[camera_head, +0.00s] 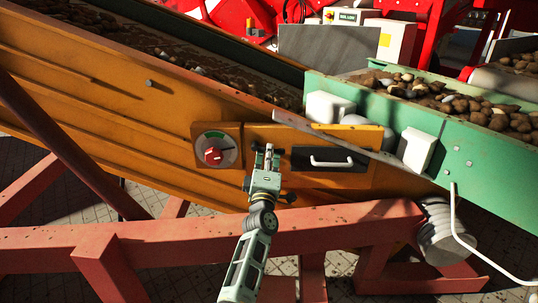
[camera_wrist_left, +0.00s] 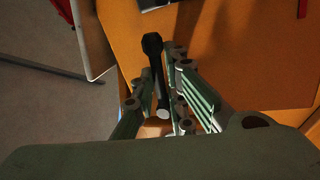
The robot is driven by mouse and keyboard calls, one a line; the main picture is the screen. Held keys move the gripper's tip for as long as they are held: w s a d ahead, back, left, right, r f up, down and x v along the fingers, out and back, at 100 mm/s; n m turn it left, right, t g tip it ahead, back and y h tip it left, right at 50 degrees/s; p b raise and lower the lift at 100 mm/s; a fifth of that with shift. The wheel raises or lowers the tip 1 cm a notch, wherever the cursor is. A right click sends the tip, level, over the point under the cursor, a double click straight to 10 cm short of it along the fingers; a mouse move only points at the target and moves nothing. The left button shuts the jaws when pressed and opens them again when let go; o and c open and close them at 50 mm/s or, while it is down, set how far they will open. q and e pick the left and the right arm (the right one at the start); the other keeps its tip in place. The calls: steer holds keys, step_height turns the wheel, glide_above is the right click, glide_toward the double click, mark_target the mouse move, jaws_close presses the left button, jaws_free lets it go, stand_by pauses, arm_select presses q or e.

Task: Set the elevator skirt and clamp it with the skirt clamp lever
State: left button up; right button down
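My left gripper (camera_head: 266,160) reaches up to the orange side panel, between the red dial and a black plate with a white handle (camera_head: 331,161). In the left wrist view, a black lever with a rounded knob (camera_wrist_left: 153,45) stands between the fingers of my left gripper (camera_wrist_left: 160,88). The fingers are close on both sides of it; whether both touch it is unclear. A long grey strip (camera_head: 385,158) slopes down to the right across the orange side, possibly the elevator skirt. My right gripper is not in view.
A red dial (camera_head: 213,156) on a pale plate is left of my gripper. A green hopper (camera_head: 480,166) with potatoes stands at the right. A red frame beam (camera_head: 160,240) runs below the orange side. A bent white rod (camera_head: 456,215) hangs at the right.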

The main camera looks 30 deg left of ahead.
arm_select(q)
steer(key=o, duration=0.3)
steer(key=shift+a, duration=0.1)
steer(key=shift+o, duration=0.2)
steer(key=v, duration=0.7)
steer(key=shift+s, duration=0.3)
steer(key=shift+f, duration=0.2)
